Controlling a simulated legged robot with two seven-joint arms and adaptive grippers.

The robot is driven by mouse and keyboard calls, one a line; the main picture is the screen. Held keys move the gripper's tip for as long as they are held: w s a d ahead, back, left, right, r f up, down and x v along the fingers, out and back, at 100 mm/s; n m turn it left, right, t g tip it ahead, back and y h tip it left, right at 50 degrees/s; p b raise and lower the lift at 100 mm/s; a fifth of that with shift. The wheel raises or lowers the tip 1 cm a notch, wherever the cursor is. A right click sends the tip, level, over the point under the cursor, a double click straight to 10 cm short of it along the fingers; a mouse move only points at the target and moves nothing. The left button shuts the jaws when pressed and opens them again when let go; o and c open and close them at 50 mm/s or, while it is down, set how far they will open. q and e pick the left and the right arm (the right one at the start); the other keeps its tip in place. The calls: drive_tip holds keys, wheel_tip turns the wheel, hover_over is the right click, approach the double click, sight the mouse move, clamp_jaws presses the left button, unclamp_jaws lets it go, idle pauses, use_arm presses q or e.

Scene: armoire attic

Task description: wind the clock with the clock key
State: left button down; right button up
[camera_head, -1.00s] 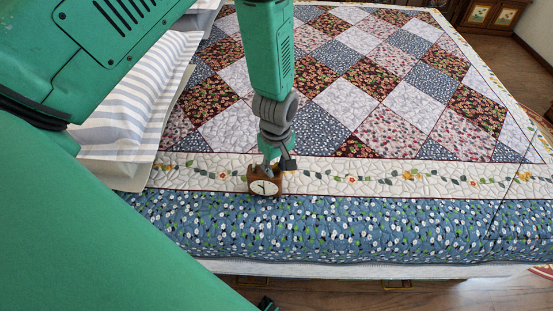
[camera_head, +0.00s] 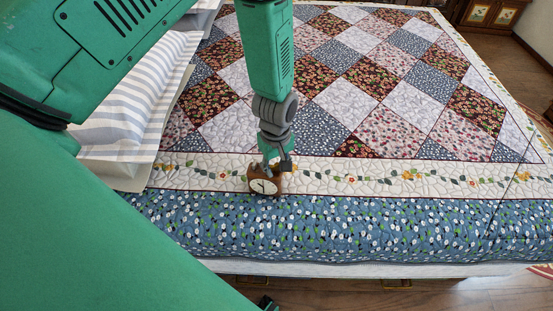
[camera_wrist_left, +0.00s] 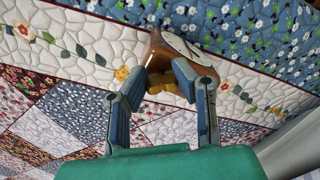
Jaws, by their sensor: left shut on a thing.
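The clock (camera_head: 264,187) is a small brown wooden block with a white face, resting on the quilt near the bed's front edge. It also shows at the top of the left wrist view (camera_wrist_left: 190,48), its face partly turned away. My left gripper (camera_head: 272,166) comes down from above behind the clock. In the left wrist view its two fingers (camera_wrist_left: 168,82) are shut on a small golden piece, which looks like the clock key (camera_wrist_left: 172,86), against the clock's back side. Much of the key is hidden between the fingers and clock.
The patchwork quilt (camera_head: 375,75) covers the bed and is clear to the right of the clock. Striped pillows (camera_head: 130,115) lie at the left. The bed's front edge drops to a wooden floor. A cabinet (camera_head: 490,14) stands at the back right.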

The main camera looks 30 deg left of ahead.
idle(0.3)
use_arm(q)
drive_tip(key=c, duration=1.3)
unclamp_jaws()
wheel_tip(320, 180, up, 12)
